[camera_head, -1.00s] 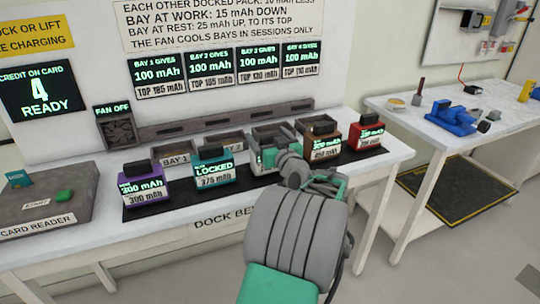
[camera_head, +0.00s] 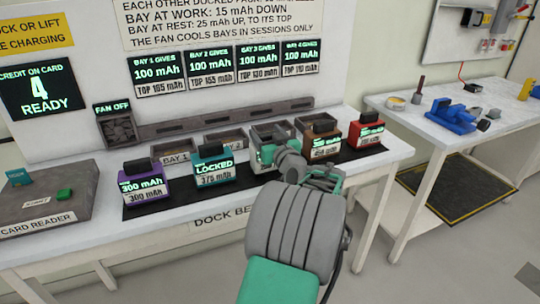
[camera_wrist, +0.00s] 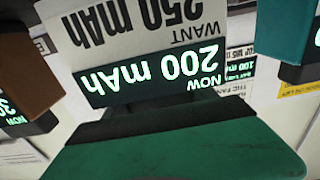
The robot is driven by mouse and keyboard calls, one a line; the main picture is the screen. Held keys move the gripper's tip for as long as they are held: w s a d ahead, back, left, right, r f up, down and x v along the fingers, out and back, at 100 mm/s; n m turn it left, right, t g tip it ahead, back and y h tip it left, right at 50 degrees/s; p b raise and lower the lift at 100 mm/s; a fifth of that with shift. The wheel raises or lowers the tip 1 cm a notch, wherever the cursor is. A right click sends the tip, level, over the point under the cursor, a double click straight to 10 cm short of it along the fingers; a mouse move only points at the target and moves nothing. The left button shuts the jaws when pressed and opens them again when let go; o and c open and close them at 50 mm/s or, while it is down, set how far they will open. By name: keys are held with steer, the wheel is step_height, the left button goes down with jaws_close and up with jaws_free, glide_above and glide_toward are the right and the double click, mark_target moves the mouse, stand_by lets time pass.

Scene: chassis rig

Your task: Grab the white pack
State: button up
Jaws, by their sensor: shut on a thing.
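The white pack (camera_head: 257,163) sits in the row on the dock bench, between the teal pack (camera_head: 212,167) and the brown pack (camera_head: 323,143). My arm hides most of it in the head view. In the wrist view its white face (camera_wrist: 150,25) fills the upper middle, upside down, reading NOW 200 mAh and WANT 250 mAh. My gripper (camera_head: 268,152) is shut on the white pack. Its fingertips are hard to make out. I cannot tell whether the pack is clear of the bench.
The purple pack (camera_head: 142,184) stands at the left of the row and the red pack (camera_head: 367,132) at the right. Bay sockets lie behind them. A card reader (camera_head: 50,200) is at the left end. A side table (camera_head: 470,140) with a blue vise (camera_head: 452,117) stands right.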

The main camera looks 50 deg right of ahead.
jaws_close()
steer(key=shift+r, duration=0.1)
